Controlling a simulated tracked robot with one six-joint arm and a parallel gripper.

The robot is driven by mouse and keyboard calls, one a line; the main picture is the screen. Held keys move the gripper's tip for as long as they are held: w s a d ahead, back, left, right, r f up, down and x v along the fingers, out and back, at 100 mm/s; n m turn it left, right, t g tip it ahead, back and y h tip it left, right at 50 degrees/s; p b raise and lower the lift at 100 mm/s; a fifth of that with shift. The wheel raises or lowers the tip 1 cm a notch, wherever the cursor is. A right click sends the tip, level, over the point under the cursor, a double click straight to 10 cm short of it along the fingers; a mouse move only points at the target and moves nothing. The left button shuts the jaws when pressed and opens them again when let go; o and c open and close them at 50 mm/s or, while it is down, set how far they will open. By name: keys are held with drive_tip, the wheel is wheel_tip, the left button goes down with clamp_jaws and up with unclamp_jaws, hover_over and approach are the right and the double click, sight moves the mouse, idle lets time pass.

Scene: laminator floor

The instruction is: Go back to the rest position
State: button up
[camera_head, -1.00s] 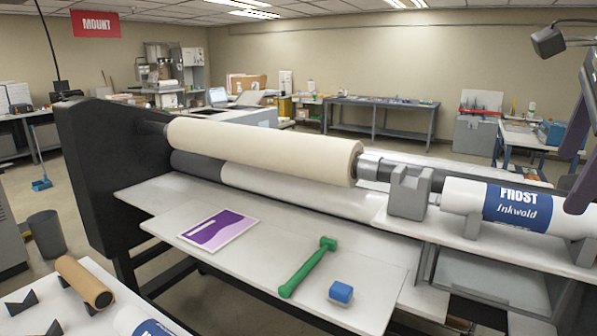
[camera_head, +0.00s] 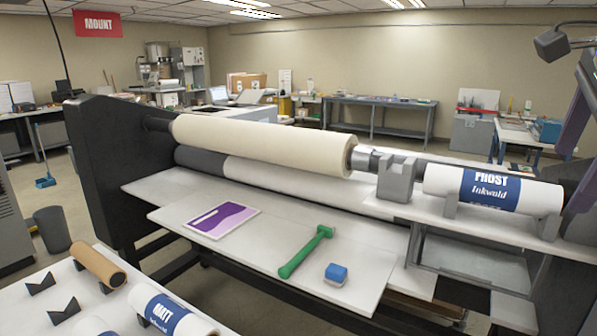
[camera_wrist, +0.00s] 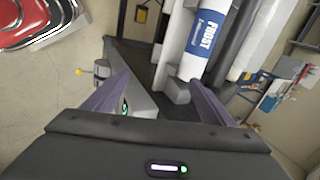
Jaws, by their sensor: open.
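My gripper (camera_wrist: 160,82) shows in the wrist view with its two purple-grey fingers spread apart and nothing between them. Beyond the fingers is the white roll with a blue FROST label (camera_wrist: 207,42), which lies apart from them. In the head view this FROST roll (camera_head: 492,190) rests in grey cradles at the right end of the laminator. Part of my arm shows at the right edge of the head view; my fingertips are not visible there.
The laminator's cream roll (camera_head: 265,145) spans the middle. On its front table (camera_head: 365,262) lie a purple print (camera_head: 222,220), a green-handled tool (camera_head: 305,252) and a blue block (camera_head: 336,274). A MATT roll (camera_head: 170,312) and a brown roll (camera_head: 98,265) lie front left. A bin (camera_head: 52,229) stands left.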

drive_tip(key=w+a+f+n, duration=0.2)
drive_tip(key=a+f+n, duration=0.1)
drive_tip(key=f+n, duration=0.5)
drive_tip(key=w+a+f+n, duration=0.1)
drive_tip(key=a+f+n, duration=0.2)
drive_tip(key=f+n, duration=0.5)
drive_tip(key=s+a+f+n+y, duration=0.1)
drive_tip(key=s+a+f+n, duration=0.1)
drive_tip(key=a+f, duration=0.4)
drive_tip(key=s+a+f+n+y, duration=0.1)
drive_tip(key=s+a+f+n, duration=0.2)
drive_tip(key=a+f, duration=0.3)
drive_tip(key=s+a+f+n+t+y, duration=0.1)
drive_tip(key=s+a+f+n, duration=0.1)
drive_tip(key=a+f, duration=0.4)
drive_tip(key=shift+s+a+f+n, duration=0.15)
drive_tip(key=shift+s+f+n, duration=0.15)
drive_tip(key=shift+s, duration=0.35)
